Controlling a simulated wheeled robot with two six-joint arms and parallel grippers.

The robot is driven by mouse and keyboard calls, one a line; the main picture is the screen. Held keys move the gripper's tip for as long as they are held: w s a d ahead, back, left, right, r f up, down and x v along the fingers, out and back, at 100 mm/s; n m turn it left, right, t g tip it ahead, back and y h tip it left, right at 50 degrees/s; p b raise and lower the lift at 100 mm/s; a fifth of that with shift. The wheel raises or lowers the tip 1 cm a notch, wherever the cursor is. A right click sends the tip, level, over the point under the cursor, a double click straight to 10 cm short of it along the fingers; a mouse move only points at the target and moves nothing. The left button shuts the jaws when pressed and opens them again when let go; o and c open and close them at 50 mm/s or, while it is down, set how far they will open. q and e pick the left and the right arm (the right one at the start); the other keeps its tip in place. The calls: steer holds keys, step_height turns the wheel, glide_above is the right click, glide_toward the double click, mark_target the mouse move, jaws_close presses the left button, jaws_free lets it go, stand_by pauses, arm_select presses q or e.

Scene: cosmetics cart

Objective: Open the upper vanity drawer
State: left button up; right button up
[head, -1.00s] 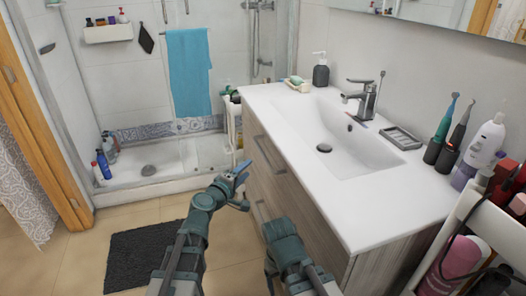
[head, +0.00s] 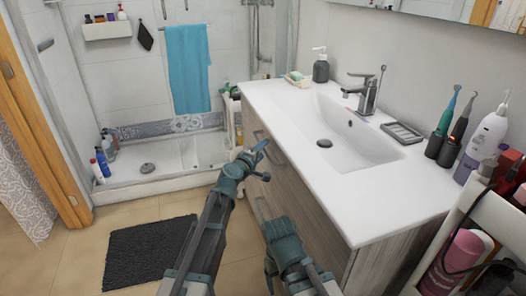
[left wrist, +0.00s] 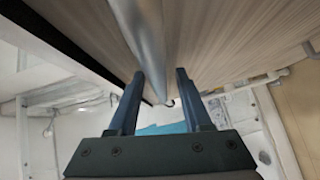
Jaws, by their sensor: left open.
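The vanity's upper drawer (head: 292,178) has a wood-grain front under the white basin top and looks closed. Its metal bar handle (head: 266,146) is partly hidden by my left gripper (head: 257,156), which is at the drawer front. In the left wrist view, the silver handle bar (left wrist: 143,40) runs between the two open fingers of my left gripper (left wrist: 158,74). The fingers lie on either side of the bar and are not shut on it. My right arm shows low in the head view beside the vanity, but its gripper fingers do not show.
The lower drawer's handle (head: 261,209) is below, close to my right arm. The white basin top (head: 400,195) overhangs the drawers. A white cart (head: 440,240) with bottles stands at the right. A dark mat (head: 148,252) lies on the open floor at the left.

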arm_select(q)
jaws_close()
stand_by(1.4)
